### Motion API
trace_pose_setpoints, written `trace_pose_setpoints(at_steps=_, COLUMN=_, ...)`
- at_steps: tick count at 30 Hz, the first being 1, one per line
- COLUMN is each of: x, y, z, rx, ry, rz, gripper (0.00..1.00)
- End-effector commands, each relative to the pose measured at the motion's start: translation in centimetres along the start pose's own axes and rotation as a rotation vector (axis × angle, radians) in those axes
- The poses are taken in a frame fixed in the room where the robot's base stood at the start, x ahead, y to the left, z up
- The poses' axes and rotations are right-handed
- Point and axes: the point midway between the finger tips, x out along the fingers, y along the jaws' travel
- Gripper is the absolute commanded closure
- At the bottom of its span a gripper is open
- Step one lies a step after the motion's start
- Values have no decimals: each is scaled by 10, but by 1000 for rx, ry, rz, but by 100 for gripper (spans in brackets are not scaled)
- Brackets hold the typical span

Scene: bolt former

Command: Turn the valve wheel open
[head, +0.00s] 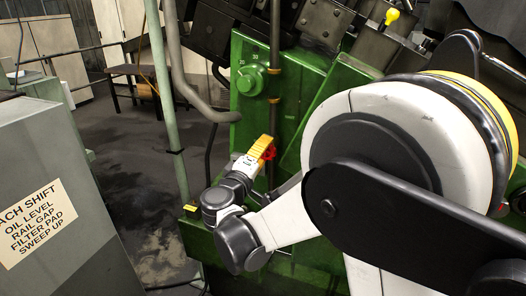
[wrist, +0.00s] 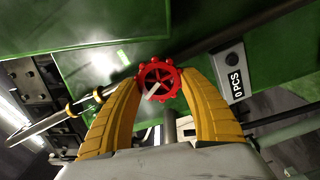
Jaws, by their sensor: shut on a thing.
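The red valve wheel (wrist: 158,80) is a small spoked handwheel in front of the green machine body. My gripper (wrist: 158,82) has its two yellow fingers on either side of the wheel in the wrist view, with the tips against its rim, shut on it. In the head view the red wheel (head: 269,153) shows only in part at the tip of my yellow gripper (head: 266,148), low on the green machine. The wheel's stem is mostly hidden, and I cannot tell how far the wheel is turned.
A green machine panel (head: 250,115) with a round green knob (head: 250,80) stands above the wheel. A grey pipe (head: 190,85) and a pale green post (head: 165,100) stand to its left. A grey cabinet (head: 60,150) with a sign is at far left.

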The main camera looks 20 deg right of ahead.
Motion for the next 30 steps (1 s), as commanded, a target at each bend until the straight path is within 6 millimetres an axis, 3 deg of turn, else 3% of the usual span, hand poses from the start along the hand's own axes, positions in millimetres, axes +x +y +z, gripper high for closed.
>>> trace_pose_setpoints(at_steps=18, x=0, y=-3, z=1, rx=-581, ry=0, rz=1, gripper=80)
trace_pose_setpoints(at_steps=30, x=0, y=-4, z=2, rx=-862, ry=0, rz=1, gripper=80)
